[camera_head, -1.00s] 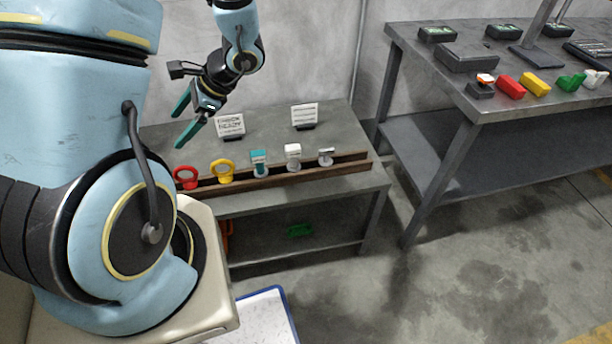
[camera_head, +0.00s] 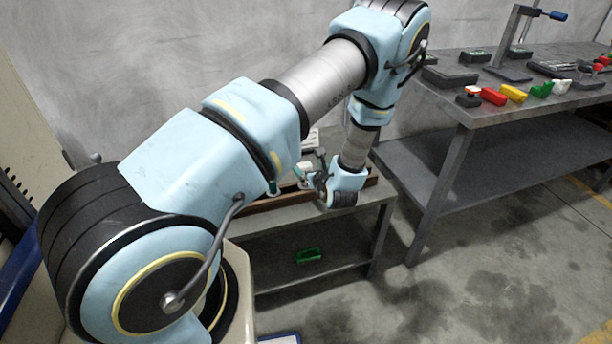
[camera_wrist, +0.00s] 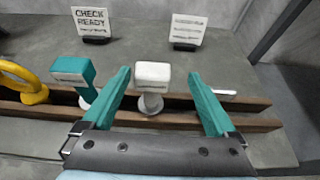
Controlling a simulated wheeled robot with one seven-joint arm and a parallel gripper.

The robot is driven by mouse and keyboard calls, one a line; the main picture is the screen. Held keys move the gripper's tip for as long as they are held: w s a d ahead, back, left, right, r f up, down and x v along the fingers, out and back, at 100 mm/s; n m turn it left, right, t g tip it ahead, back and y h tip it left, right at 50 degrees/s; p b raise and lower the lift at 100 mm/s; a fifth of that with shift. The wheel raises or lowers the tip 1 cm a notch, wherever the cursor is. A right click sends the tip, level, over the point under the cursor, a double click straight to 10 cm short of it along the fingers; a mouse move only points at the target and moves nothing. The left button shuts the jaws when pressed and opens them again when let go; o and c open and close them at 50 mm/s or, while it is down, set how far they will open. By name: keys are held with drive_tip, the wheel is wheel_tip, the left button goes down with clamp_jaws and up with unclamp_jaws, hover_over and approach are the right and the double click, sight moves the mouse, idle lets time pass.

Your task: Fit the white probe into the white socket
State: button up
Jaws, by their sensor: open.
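The white probe (camera_wrist: 152,76) has a white block head on a round grey base and stands upright in the wooden rack (camera_wrist: 250,121). My gripper (camera_wrist: 160,80) is open, with one teal finger on each side of the probe's head in the wrist view. I see no contact, and cannot tell whether the fingertips have reached its depth. In the head view my gripper (camera_head: 308,180) is at the rack, and my arm hides most of the rack. A small white piece (camera_head: 562,87), likely the white socket, is on the right workbench (camera_head: 450,100); its opening is too small to make out.
A teal-headed piece (camera_wrist: 76,75) stands close left of the left finger, with a yellow ring piece (camera_wrist: 25,82) beyond. A flat-topped piece (camera_wrist: 223,92) is at right. Two signs (camera_wrist: 91,22) stand behind. Red (camera_head: 493,96), yellow (camera_head: 514,93) and green (camera_head: 541,90) blocks line the workbench.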

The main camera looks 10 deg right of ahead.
sight(302, 164)
drive_tip(key=p+x, duration=0.1)
drive_tip(key=x, duration=0.1)
drive_tip(key=a+x, duration=0.1)
drive_tip(key=x, duration=0.1)
drive_tip(key=shift+w+a+p, duration=0.1)
drive_tip(key=shift+w+p, duration=0.25)
drive_tip(key=shift+p, duration=0.05)
drive_tip(key=shift+w+f, duration=0.25)
drive_tip(key=shift+w, duration=0.1)
clamp_jaws()
